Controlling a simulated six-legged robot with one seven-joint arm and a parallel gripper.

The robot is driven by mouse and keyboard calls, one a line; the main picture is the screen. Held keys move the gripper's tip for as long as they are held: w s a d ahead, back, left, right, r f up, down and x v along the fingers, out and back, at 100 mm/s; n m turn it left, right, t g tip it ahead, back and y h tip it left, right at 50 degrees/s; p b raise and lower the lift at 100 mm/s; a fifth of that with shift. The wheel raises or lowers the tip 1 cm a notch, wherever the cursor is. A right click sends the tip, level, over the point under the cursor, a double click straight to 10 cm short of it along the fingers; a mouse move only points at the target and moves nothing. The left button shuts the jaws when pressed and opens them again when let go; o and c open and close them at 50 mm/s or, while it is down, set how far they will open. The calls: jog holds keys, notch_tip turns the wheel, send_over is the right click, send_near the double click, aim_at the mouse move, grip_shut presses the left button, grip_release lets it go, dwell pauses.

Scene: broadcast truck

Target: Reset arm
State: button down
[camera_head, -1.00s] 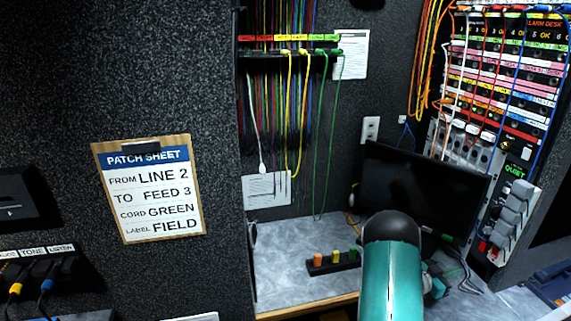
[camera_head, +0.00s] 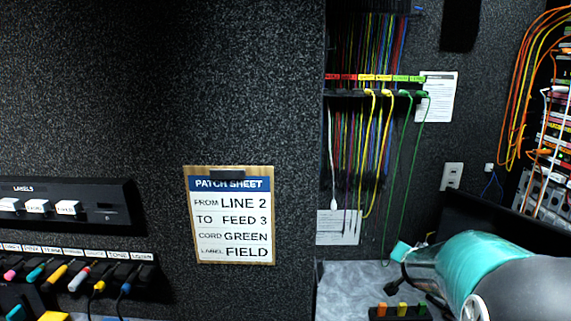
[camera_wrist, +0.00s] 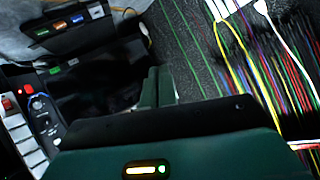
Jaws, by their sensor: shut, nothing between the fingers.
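My teal arm reaches in from the lower right of the head view. My gripper (camera_wrist: 158,88) shows in the wrist view as two teal fingers close together, shut and empty. In the head view a small teal end (camera_head: 400,251) shows near the desk, in front of the dark monitor. It touches nothing that I can make out. The patch sheet (camera_head: 230,216) hangs on the dark wall left of the arm and reads LINE 2 to FEED 3, cord GREEN, label FIELD.
Yellow and green cords hang from a colour-labelled strip (camera_head: 375,94). A small rack with coloured blocks (camera_head: 400,311) stands on the grey desk (camera_head: 345,285) below. A monitor (camera_head: 500,228) is behind my arm. A labels shelf (camera_head: 65,205) and coloured plugs are at the left.

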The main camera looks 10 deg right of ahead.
jog(key=s+a+r+n+y, duration=0.2)
jog(key=s+a, duration=0.2)
jog(key=a, duration=0.3)
jog(key=s+a+r+n+g+y, duration=0.1)
jog(key=s+a+r+n+y, duration=0.15)
jog(key=a, duration=0.35)
jog(key=s+a+r+n+y, duration=0.1)
jog(key=s+a+r+n, duration=0.1)
jog(key=s+a, duration=0.35)
jog(key=s+a+n+g, duration=0.1)
jog(key=s+a+n, duration=0.1)
jog(key=s+a, duration=0.2)
jog(key=s+a+f+n+g, duration=0.1)
jog(key=s+a, duration=0.3)
jog(key=s, duration=0.7)
jog(key=shift+s+f+n+g, duration=0.25)
jog(key=shift+n+g, duration=0.1)
jog(key=shift+g, duration=0.45)
jog(key=shift+y, duration=0.25)
